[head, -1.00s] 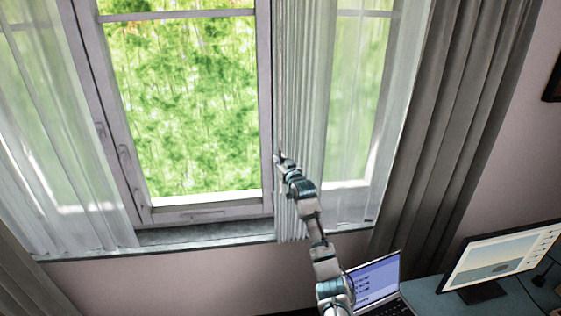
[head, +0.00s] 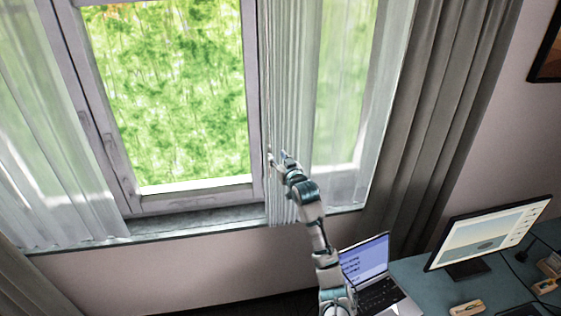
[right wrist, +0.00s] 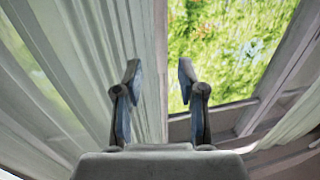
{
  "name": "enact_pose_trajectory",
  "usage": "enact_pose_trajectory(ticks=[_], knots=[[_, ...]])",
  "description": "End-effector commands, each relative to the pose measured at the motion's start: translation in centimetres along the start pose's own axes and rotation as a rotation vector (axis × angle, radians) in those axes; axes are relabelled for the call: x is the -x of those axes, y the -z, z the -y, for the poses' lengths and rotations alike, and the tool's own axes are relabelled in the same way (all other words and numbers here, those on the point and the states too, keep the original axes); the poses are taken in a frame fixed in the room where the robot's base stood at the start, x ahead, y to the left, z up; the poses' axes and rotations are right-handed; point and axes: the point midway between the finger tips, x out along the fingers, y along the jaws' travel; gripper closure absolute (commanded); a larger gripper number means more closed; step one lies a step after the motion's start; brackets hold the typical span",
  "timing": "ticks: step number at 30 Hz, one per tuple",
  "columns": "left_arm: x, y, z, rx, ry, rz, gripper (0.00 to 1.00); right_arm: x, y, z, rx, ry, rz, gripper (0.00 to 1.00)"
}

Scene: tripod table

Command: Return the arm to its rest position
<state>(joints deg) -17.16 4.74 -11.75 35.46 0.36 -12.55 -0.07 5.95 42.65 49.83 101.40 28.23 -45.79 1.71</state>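My right arm reaches up from the bottom of the head view toward the window. Its gripper (head: 277,160) is in front of the edge of the right sheer curtain (head: 291,110), beside the window frame. In the right wrist view the two fingers (right wrist: 159,85) stand apart with nothing between them. The sheer curtain (right wrist: 90,60) hangs behind and to the left of the fingers there; I cannot tell whether they touch it. My left gripper is not in view.
The window (head: 180,95) shows greenery, with a sill (head: 190,222) below. A dark curtain (head: 440,120) hangs at the right. A desk (head: 415,275) at lower right holds a laptop (head: 365,260), a monitor (head: 490,233) and small items, close to my right arm.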

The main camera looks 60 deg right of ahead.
Motion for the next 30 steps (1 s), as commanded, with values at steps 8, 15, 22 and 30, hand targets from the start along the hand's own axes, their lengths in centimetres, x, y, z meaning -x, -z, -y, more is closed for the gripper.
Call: enact_pose_trajectory(ticks=[8, 15, 22, 30], knots=[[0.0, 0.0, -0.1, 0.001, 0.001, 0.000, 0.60, 2.0, -0.2, -0.2, -0.001, 0.000, 0.002, 0.60], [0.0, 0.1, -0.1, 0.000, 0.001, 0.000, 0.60, 2.2, -0.1, 0.0, -0.001, 0.000, 0.001, 0.60], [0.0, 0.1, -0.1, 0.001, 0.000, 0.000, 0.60, 2.2, 0.0, 0.1, 0.000, 0.000, 0.001, 0.60], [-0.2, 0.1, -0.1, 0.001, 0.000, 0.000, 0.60, 0.7, -5.6, 0.8, 0.007, 0.005, 0.085, 0.60]])
